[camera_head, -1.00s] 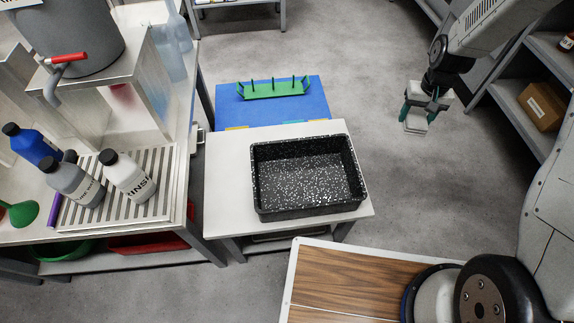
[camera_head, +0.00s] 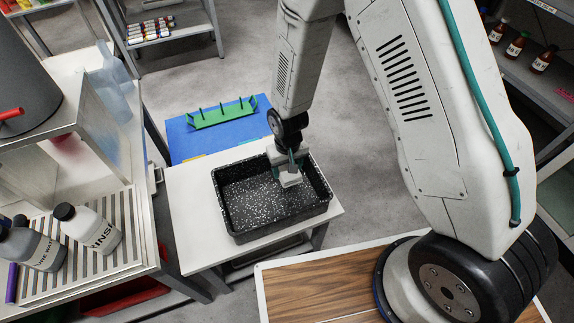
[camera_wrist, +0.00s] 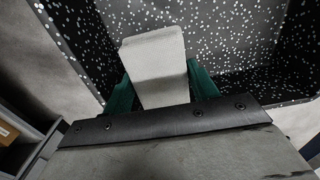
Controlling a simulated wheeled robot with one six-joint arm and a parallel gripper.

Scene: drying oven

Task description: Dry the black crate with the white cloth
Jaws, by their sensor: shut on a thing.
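The black crate (camera_head: 250,236), speckled white inside and open at the top, sits on a small white table (camera_head: 190,205). White speckles cover its floor and inner walls. My gripper (camera_head: 287,170) is over the crate's right back part, inside its outline. It is shut on the white cloth (camera_head: 291,181), a small pale block-like pad. In the wrist view the cloth (camera_wrist: 153,60) sits between the green fingers, with the speckled crate wall (camera_wrist: 225,35) behind it. I cannot tell whether the cloth touches the crate.
A green rack (camera_head: 222,114) stands on a blue surface (camera_head: 190,145) behind the white table. At left, a bench holds a rinse bottle (camera_head: 88,228), another bottle (camera_head: 30,248) and a slatted tray (camera_head: 125,225). Shelves with bottles (camera_head: 543,60) stand at right.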

